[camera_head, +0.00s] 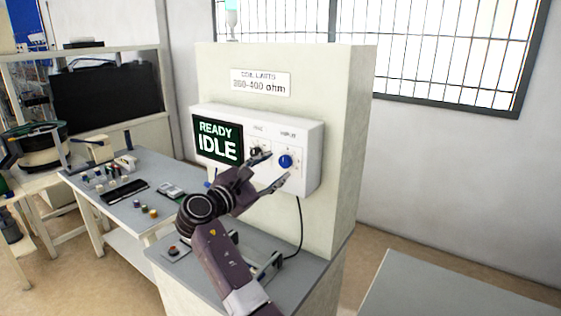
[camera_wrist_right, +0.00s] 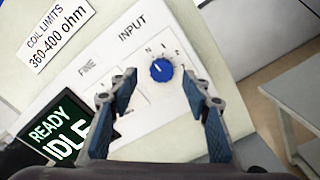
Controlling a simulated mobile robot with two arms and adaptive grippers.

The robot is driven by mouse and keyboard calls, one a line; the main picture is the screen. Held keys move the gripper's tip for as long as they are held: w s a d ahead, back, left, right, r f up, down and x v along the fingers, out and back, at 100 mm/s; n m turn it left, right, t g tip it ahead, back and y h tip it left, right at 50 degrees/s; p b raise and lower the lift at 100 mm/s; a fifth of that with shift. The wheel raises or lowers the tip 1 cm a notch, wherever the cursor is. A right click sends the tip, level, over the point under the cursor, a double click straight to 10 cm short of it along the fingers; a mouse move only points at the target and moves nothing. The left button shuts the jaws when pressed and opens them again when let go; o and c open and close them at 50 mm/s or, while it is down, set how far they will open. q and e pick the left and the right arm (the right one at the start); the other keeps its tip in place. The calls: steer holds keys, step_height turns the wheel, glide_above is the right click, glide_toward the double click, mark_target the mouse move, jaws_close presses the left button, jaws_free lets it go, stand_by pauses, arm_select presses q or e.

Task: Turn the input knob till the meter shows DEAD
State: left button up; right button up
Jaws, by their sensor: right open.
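The meter's screen (camera_head: 217,139) reads READY and IDLE; it also shows tilted in the right wrist view (camera_wrist_right: 58,130). The blue input knob (camera_head: 286,161) is on the right of the white meter box (camera_head: 313,150), under the label INPUT. In the right wrist view the knob (camera_wrist_right: 161,70) shows with a white mark and scale marks around it. My right gripper (camera_head: 277,166) is open in front of the panel. In the right wrist view its fingertips (camera_wrist_right: 160,76) are to either side of the knob, apart from it. The FINE control is partly hidden by a finger. My left gripper is out of view.
A sign (camera_head: 261,82) reading coil limits 360-400 ohm is above the box. A black cable (camera_head: 299,225) hangs below it. A grey bench (camera_head: 140,193) with small coloured parts stands at left. Another grey table top (camera_head: 440,290) is at lower right.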

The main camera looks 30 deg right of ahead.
mark_target(283, 163)
steer(key=x, duration=0.3)
steer(key=shift+f, duration=0.15)
steer(key=shift+w+d, duration=0.15)
steer(key=shift+d, duration=0.2)
steer(key=shift+c, duration=0.4)
steer(key=c, duration=1.1)
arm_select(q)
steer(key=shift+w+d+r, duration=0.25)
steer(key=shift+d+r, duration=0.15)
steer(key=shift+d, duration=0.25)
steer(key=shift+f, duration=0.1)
arm_select(e)
steer(key=shift+f, duration=0.1)
